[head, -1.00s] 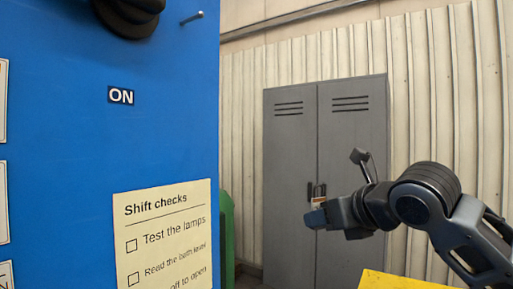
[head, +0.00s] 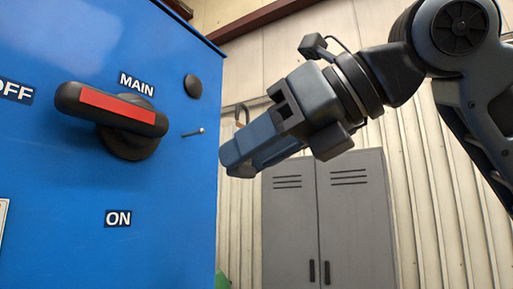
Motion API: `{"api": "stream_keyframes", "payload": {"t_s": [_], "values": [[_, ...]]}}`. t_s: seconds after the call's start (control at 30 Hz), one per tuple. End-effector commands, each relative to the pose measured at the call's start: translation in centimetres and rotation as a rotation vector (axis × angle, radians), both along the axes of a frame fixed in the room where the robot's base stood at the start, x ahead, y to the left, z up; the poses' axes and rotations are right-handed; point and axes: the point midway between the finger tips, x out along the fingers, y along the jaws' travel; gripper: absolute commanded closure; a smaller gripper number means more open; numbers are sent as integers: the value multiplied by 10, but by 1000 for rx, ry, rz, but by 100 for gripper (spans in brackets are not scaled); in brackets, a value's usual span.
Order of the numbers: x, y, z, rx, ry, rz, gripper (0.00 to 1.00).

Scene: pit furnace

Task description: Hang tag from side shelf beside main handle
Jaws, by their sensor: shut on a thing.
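The main handle (head: 90,105) is a black rotary switch with a red stripe, lying roughly level on the blue panel, with "MAIN" above it and "ON" below. A small metal peg (head: 193,132) sticks out of the panel just right of the handle. My gripper (head: 233,160) is in front of the panel's right edge, a little right of and below the peg, with its fingers shut. A thin tan loop (head: 241,114) shows above the fingertips and appears to belong to the tag held between them. The rest of the tag is hidden by the fingers.
A black round knob (head: 193,87) sits on the panel above the peg. The blue panel (head: 60,190) fills the left. A grey locker (head: 330,225) stands against the corrugated wall behind my arm. Open air lies below my gripper.

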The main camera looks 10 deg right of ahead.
Motion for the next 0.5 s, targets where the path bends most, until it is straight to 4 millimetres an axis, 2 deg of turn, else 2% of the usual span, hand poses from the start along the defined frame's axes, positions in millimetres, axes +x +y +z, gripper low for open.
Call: {"api": "stream_keyframes", "payload": {"t_s": [0.5], "values": [[17,20,-3,1,1,0,91]]}}
